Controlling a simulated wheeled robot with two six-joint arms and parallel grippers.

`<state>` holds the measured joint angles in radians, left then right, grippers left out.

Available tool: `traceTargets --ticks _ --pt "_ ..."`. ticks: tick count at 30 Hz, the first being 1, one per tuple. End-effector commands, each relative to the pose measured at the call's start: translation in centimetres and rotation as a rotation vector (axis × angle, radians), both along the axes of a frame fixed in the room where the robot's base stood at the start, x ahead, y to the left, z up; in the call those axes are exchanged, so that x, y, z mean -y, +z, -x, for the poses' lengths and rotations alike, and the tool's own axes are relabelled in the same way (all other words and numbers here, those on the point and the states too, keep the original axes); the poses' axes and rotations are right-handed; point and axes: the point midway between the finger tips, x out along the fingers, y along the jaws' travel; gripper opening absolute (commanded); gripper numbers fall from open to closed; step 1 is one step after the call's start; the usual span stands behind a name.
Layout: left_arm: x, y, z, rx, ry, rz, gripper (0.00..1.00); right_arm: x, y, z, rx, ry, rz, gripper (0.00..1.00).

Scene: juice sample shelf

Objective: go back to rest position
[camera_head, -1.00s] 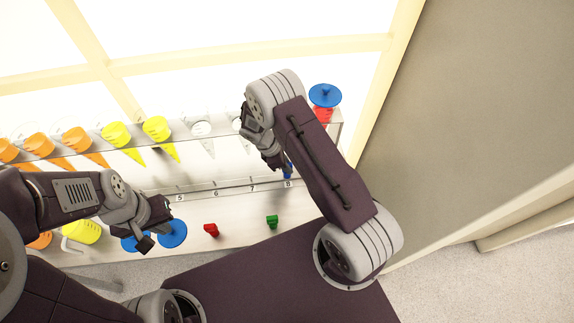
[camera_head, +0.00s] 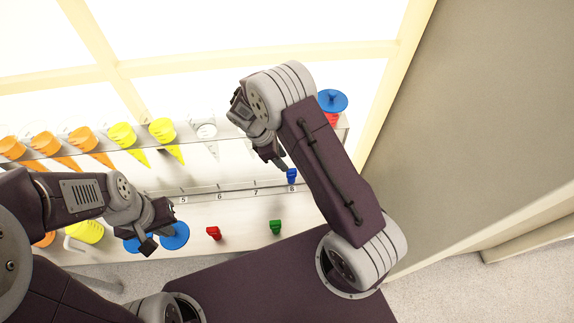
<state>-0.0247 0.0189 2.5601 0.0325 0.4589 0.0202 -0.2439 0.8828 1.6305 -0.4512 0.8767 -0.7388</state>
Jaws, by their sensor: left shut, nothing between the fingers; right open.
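My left gripper (camera_head: 160,229) is low at the left, over the lower shelf and in front of two blue discs (camera_head: 175,236). Its fingers are shut with nothing between them. My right gripper (camera_head: 272,160) hangs in front of the shelf near the mark 8, pointing down. It is open and empty. A small blue piece (camera_head: 291,176) stands at the mark 8, just right of its fingers and apart from them. The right forearm hides part of the shelf behind it.
Cones with orange, yellow and clear contents (camera_head: 124,136) line the upper rack. A red piece (camera_head: 213,232) and a green piece (camera_head: 276,227) sit on the lower shelf (camera_head: 240,211). A blue disc on a red base (camera_head: 332,101) stands at the right end. A grey wall (camera_head: 480,130) rises to the right.

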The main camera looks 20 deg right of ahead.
Motion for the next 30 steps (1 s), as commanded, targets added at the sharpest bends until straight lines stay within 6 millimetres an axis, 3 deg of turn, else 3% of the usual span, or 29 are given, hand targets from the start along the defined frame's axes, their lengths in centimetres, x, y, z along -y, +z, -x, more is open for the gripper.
traceTargets --ticks 11,14,17,21,25,30 --pt "0.0 0.0 0.0 0.0 0.0 0.0 0.0 -0.2 0.5 0.0 -0.001 -0.001 0.0 0.41" --pt "0.0 0.0 0.0 0.0 0.0 0.0 0.0 -0.1 1.5 0.7 0.029 -0.07 -0.026 0.41" --pt "0.0 0.0 0.0 0.0 0.0 0.0 0.0 0.1 4.3 3.5 0.119 -0.31 -0.101 0.41" --pt "0.0 0.0 0.0 0.0 0.0 0.0 0.0 0.2 8.0 9.0 0.27 -0.777 -0.227 0.41" --pt "0.0 0.0 0.0 0.0 0.0 0.0 0.0 0.2 9.7 13.1 0.368 -1.12 -0.304 0.41" --pt "0.0 0.0 0.0 0.0 0.0 0.0 0.0 0.2 10.1 15.4 0.417 -1.313 -0.339 0.41"
